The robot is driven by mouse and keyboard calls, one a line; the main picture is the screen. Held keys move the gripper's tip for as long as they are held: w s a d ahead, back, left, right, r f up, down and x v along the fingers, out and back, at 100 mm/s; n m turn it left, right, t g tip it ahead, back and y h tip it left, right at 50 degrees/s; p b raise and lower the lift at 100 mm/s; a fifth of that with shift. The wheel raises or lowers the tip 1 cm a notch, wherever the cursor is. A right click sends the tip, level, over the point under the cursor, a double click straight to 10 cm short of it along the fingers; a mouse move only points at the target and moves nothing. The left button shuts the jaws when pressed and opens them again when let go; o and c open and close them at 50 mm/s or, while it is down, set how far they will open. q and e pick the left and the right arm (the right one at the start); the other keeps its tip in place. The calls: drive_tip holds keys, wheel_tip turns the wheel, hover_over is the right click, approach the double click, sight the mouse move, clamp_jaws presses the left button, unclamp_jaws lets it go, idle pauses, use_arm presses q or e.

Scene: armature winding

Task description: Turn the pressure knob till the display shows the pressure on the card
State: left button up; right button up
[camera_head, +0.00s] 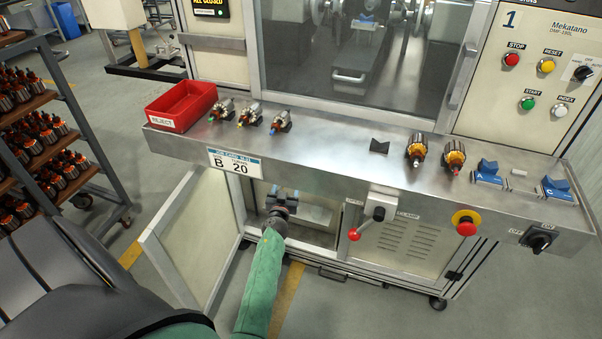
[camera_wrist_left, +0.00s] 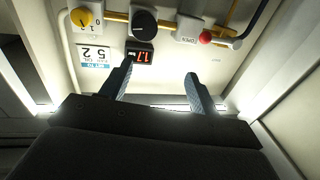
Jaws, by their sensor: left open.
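In the left wrist view, the round black knob (camera_wrist_left: 144,22) sits on the back panel of the open cabinet. Just below it is the display (camera_wrist_left: 140,54) with red digits that look like 1.7, partly covered by a finger. A white and blue card (camera_wrist_left: 94,55) is left of the display; its figures look like 5 and 2, small and possibly inverted. My left gripper (camera_wrist_left: 158,80) is open and empty, its fingertips below the knob and apart from it. In the head view, my left gripper (camera_head: 281,200) is at the cabinet opening. My right gripper is not in view.
A yellow dial (camera_wrist_left: 84,18) is left of the knob; a red-handled valve (camera_wrist_left: 205,37) is right. Cabinet walls close in on both sides. In the head view, the cabinet door (camera_head: 185,240) stands open, and the steel bench (camera_head: 330,140) with a job card (camera_head: 235,162) overhangs the opening.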

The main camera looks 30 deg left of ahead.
use_arm(q)
drive_tip(key=w+f+h, duration=0.1)
drive_tip(key=w, duration=0.2)
drive_tip(key=w+a+m+h, duration=0.1)
drive_tip(key=w, duration=0.3)
drive_tip(key=w+f+h, duration=0.1)
drive_tip(key=w, duration=0.3)
drive_tip(key=shift+w+a+f+t+b, duration=0.2)
drive_tip(key=shift+a+f+t+b, duration=0.15)
drive_tip(key=shift+t, duration=0.05)
drive_tip(key=shift+w, duration=0.1)
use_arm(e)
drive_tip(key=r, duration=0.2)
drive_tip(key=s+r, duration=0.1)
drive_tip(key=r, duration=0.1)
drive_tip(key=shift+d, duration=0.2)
use_arm(q)
drive_tip(key=shift+m, duration=0.3)
drive_tip(key=c, duration=1)
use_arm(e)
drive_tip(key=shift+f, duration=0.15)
